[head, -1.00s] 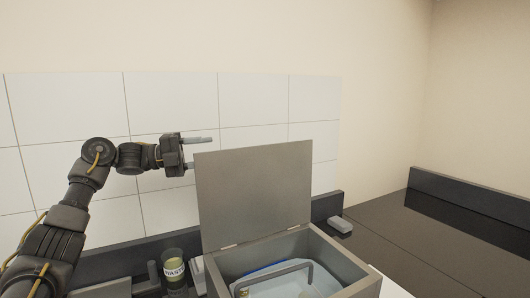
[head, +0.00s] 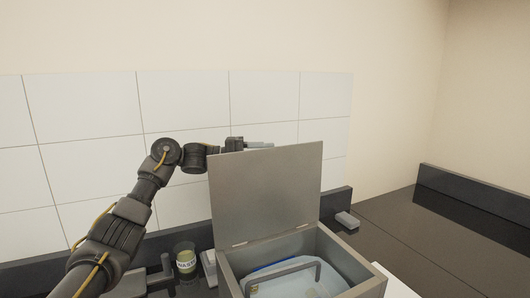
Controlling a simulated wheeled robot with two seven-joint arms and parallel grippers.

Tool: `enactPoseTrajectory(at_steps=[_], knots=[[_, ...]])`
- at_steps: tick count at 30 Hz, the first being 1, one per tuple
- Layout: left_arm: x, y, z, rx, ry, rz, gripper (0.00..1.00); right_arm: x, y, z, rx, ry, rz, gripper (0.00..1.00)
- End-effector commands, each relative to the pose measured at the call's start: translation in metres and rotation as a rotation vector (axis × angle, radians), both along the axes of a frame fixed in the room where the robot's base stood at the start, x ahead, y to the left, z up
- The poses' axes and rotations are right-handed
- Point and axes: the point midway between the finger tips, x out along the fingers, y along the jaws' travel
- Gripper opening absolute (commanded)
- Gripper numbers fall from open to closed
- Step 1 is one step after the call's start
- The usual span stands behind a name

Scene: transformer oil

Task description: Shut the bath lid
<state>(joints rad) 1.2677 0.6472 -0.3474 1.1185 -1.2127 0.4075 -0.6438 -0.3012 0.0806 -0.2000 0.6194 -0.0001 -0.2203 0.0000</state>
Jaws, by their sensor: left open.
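The bath lid (head: 266,192) is a flat grey panel standing upright, open, on its hinges at the back of the bath. The bath (head: 348,268) is a grey open box at the lower right of centre, with a grey handle (head: 285,272) and a light blue-white interior showing. My left gripper (head: 260,146) is at the lid's upper left edge, at its far side. One fingertip shows above the lid's top edge; the rest is hidden behind the lid. It is open. I cannot tell whether it touches the lid. My right gripper is not in view.
A waste cup (head: 186,262) with yellowish contents stands left of the bath. A small grey block (head: 347,220) lies behind the bath to the right. The dark counter (head: 420,240) is clear on the right. A tiled wall (head: 90,110) stands behind.

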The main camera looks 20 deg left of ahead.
Motion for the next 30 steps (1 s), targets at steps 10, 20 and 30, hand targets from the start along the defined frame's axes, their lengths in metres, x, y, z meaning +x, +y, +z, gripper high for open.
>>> enactPoseTrajectory(at_steps=[10, 20, 30], knots=[[0.0029, -0.0055, -0.0007, 0.000, 0.000, 0.002, 0.48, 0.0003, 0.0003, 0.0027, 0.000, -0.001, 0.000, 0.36], [0.0026, -0.0051, -0.0007, 0.000, 0.000, 0.002, 0.12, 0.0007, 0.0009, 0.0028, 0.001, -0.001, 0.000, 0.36], [0.0012, -0.0048, -0.0013, 0.006, -0.005, 0.002, 0.00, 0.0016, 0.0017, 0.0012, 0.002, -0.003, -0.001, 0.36]])
